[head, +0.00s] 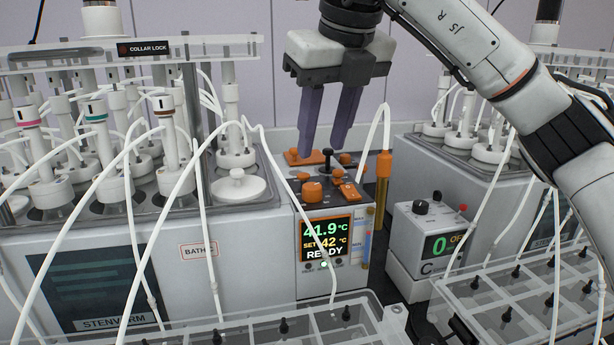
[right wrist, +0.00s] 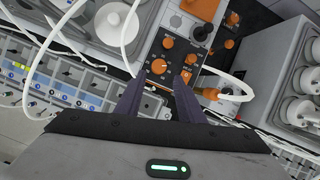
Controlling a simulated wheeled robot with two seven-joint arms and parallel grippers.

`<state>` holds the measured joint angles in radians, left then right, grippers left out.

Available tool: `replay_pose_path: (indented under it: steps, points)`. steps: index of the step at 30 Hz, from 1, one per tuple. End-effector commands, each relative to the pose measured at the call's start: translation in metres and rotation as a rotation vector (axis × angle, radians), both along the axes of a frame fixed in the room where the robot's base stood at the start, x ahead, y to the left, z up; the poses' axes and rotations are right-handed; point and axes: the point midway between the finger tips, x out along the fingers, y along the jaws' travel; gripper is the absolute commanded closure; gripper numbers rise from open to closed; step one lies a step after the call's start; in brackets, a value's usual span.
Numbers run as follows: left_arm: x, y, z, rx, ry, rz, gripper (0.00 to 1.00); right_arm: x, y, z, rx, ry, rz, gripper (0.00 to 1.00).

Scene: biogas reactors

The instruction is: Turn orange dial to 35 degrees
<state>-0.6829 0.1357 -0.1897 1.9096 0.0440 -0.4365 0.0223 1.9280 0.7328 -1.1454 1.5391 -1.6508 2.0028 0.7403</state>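The orange dial (head: 312,190) sits on top of the control unit (head: 330,205) in the middle. In the right wrist view the dial (right wrist: 159,66) shows with scale marks around it. The unit's display (head: 326,235) reads 41.9 °C, SET 42 °C and READY. My right gripper (head: 325,152) hangs above and behind the dial in the head view, its two dark purple fingers pointing down and apart. In the right wrist view its fingertips (right wrist: 158,85) lie on either side below the dial, with nothing between them. The left gripper is not in view.
An orange-capped probe (head: 384,165) stands right of the unit. Left is the bath (head: 150,240) with white bottles and looping tubes. A smaller grey box (head: 430,240) showing 0 stands right. Clear racks (head: 510,300) fill the front; a tube crosses before the display.

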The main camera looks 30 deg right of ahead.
Motion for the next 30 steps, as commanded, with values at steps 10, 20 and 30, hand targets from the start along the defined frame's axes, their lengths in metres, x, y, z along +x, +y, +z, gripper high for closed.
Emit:
replay_pose_path:
  steps: [10,20,30]
  points:
    - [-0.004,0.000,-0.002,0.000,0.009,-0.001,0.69,0.024,-0.002,-0.060,0.001,0.005,0.005,0.65]
    - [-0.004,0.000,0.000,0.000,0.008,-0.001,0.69,0.035,-0.002,-0.085,0.003,0.001,0.006,0.65]
    - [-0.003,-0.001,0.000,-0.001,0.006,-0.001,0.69,0.035,-0.002,-0.085,0.003,0.000,0.006,0.83]
